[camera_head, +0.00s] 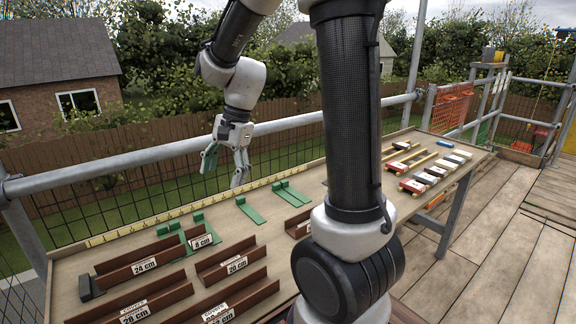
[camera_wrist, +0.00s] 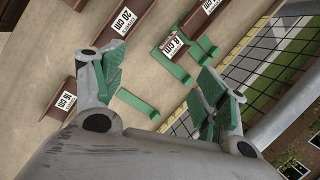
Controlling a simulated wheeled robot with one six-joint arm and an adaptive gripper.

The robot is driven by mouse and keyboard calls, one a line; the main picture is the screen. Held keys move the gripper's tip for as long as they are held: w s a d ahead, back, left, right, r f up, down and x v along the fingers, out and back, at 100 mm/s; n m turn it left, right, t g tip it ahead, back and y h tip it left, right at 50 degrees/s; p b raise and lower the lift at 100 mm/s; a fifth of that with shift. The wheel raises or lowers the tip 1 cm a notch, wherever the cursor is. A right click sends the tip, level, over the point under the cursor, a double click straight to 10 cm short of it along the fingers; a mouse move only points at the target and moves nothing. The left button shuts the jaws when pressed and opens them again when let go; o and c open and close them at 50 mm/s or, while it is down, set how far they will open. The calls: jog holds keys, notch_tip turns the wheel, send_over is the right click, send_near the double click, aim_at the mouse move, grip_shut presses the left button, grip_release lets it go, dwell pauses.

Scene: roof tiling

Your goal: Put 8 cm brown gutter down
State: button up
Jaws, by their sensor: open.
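The 8 cm brown gutter (camera_head: 201,241) is a short brown channel with a white label. It rests at the left half of the bench beside green brackets (camera_head: 172,228), and seems to sit among or on them. In the wrist view the labelled gutter (camera_wrist: 174,45) lies between green bracket arms; exact contact is unclear. My gripper (camera_head: 225,166) is open and empty, held above the bench's back edge, apart from the gutter. In the wrist view its green-padded fingers (camera_wrist: 163,88) are spread wide with only bench and a bracket between them.
Longer brown gutters lie nearby: the 24 cm (camera_head: 120,270), the 20 cm (camera_head: 210,270) and others at the front. A yellow ruler strip (camera_head: 130,231) and grey railing (camera_head: 120,165) run behind. More green brackets (camera_head: 250,209) lie mid-bench. Tools and blocks (camera_head: 425,172) fill the right end.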

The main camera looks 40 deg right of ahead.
jog(key=s+d+r+n+t+h, duration=0.1)
jog(key=s+d+r+n, duration=0.2)
jog(key=s+n, duration=0.3)
jog(key=s+d+r+n+t+h, duration=0.2)
jog(key=s+d+r+n, duration=0.2)
jog(key=s, duration=0.9)
jog(key=n, duration=0.2)
jog(key=shift+s+d+r+n, duration=0.2)
jog(key=shift+s+r+n, duration=0.1)
jog(key=shift+s+r, duration=0.05)
